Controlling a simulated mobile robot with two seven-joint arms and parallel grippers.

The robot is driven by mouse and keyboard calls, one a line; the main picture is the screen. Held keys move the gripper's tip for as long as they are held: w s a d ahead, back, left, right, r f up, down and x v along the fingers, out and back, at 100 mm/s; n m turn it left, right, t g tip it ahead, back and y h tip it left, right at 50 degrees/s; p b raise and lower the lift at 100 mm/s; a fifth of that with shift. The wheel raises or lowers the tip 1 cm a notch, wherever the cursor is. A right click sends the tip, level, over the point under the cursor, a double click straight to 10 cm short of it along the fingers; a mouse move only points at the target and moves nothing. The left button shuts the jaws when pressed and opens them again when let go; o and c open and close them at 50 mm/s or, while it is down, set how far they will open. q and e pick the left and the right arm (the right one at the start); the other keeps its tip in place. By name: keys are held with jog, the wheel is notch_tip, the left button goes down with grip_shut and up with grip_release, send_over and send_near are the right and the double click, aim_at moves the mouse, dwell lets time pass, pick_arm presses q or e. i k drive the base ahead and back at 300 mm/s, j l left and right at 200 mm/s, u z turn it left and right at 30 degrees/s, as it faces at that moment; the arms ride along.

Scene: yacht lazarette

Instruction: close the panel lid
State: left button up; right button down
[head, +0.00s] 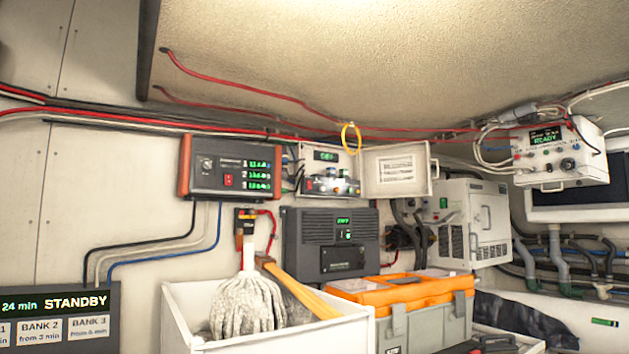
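The panel box (308,185) is a small white enclosure on the wall near the middle of the head view. Its front is open and shows a small green display, knobs and coloured parts. The panel lid (398,172) stands open, swung out to the right of the box. Its inner face shows a printed white label, and a small latch shows at its right edge. Neither of my grippers is in view.
A yellow loop (351,138) hangs just above the gap between box and lid. A red-sided display unit (233,167) is at left. Below are a dark grey unit (331,243), a white bin (340,338) with a mop head, and an orange-topped toolbox (403,291).

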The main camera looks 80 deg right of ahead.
aim_at(404, 170)
jog(key=z, duration=2.6)
jog(key=i+l+z, duration=0.25)
jog(key=i+l, duration=0.35)
jog(key=l, duration=0.3)
jog(key=i+l+z, duration=0.2)
jog(key=i+l, duration=0.45)
jog(key=l, duration=0.15)
